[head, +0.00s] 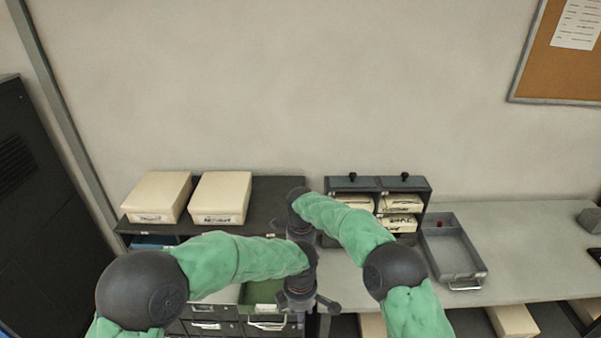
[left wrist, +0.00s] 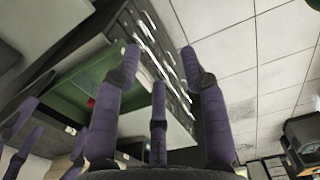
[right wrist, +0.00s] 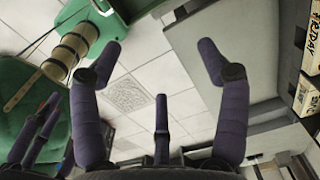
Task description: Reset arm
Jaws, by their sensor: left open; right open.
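My left gripper (head: 310,303) hangs over the drawer cabinet in the head view, beside an open green-lined drawer (head: 262,291). In the left wrist view my left gripper (left wrist: 160,50) has its purple fingers spread and nothing between them. My right forearm reaches back towards the middle, and in the head view its gripper is largely hidden behind my left wrist. In the right wrist view my right gripper (right wrist: 158,48) is open and empty, with floor tiles beyond its fingers. Purple fingers also show at the left edge of both wrist views.
Two cream boxes (head: 158,196) (head: 220,197) stand on the dark cabinet top (head: 268,192). A dark rack (head: 354,184) holds labelled cream card packs (head: 399,222). A grey metal tray (head: 478,262) lies right of it on the pale counter (head: 530,235). The counter further right is mostly clear.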

